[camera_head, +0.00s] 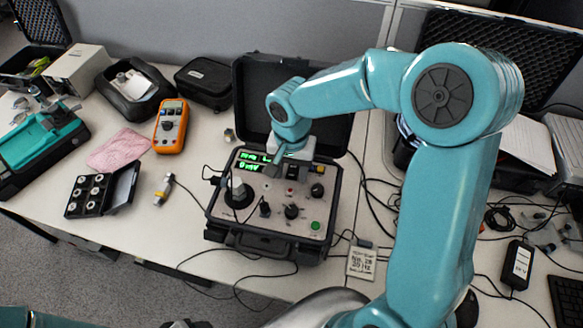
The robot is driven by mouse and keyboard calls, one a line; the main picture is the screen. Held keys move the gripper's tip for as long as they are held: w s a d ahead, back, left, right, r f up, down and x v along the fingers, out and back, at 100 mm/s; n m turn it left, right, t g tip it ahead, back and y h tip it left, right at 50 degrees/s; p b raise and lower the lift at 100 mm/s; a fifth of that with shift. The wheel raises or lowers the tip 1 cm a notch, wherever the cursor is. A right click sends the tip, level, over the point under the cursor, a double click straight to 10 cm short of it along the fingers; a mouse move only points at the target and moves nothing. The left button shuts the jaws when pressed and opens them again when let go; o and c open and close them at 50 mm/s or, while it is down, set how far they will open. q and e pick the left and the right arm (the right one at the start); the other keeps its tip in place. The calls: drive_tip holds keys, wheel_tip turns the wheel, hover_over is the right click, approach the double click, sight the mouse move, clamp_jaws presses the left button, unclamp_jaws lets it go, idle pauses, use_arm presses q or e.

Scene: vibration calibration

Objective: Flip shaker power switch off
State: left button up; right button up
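The shaker (240,232) is an open black case with a light panel, green lit displays, black knobs and a green button (315,226). Its lid stands open behind the panel. My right gripper (284,168) is over the rear part of the panel, in front of the displays and partly covering them. I cannot tell whether its fingers are open or shut, or whether they touch the panel. I cannot make out for sure which control is the power switch; it may be hidden by the gripper. My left gripper is not in view; only a teal part of my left arm shows at the bottom left.
An orange multimeter (171,126), a pink cloth (118,150), a small black box of round parts (90,194) and a yellow-tipped sensor (163,190) lie left of the shaker. Black cables run along the table's front edge. A black pouch (205,82) lies behind.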

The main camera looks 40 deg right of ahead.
drive_tip(key=shift+a, duration=0.1)
clamp_jaws()
drive_tip(key=p, duration=0.1)
drive_tip(key=r+g+y+p, duration=0.1)
drive_tip(key=p, duration=0.1)
drive_tip(key=shift+w+d, duration=0.2)
drive_tip(key=shift+d, duration=0.05)
drive_tip(key=shift+w+d+g+y+p, duration=0.1)
drive_tip(key=shift+g+y+p, duration=0.25)
drive_tip(key=shift+p, duration=0.25)
drive_tip(key=shift+f+y, duration=0.25)
drive_tip(key=shift+o, duration=0.3)
unclamp_jaws()
drive_tip(key=v, duration=1.6)
drive_tip(key=shift+w, duration=0.2)
